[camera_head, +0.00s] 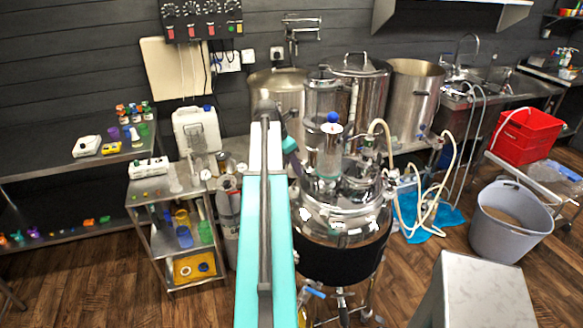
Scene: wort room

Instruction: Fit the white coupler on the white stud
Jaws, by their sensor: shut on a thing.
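My turquoise and white arm rises through the middle of the picture. A dark green part shows beside its upper end, at the left of the shiny steel vessel (345,222). I cannot make out my gripper; its fingers do not show past the arm and the vessel fittings. I cannot pick out the white coupler or the white stud with certainty. The vessel lid carries crowded metal fittings, a cylinder (328,158) topped by a blue ball (333,117), and a pale hose (385,130) on its right side.
Steel pots (412,98) stand behind the vessel. A steel trolley (158,198) and shelf with small coloured parts are at left. A grey bucket (510,222), red crate (527,136) and pale-topped block (472,290) are at right. Hoses cross a blue sheet (445,217).

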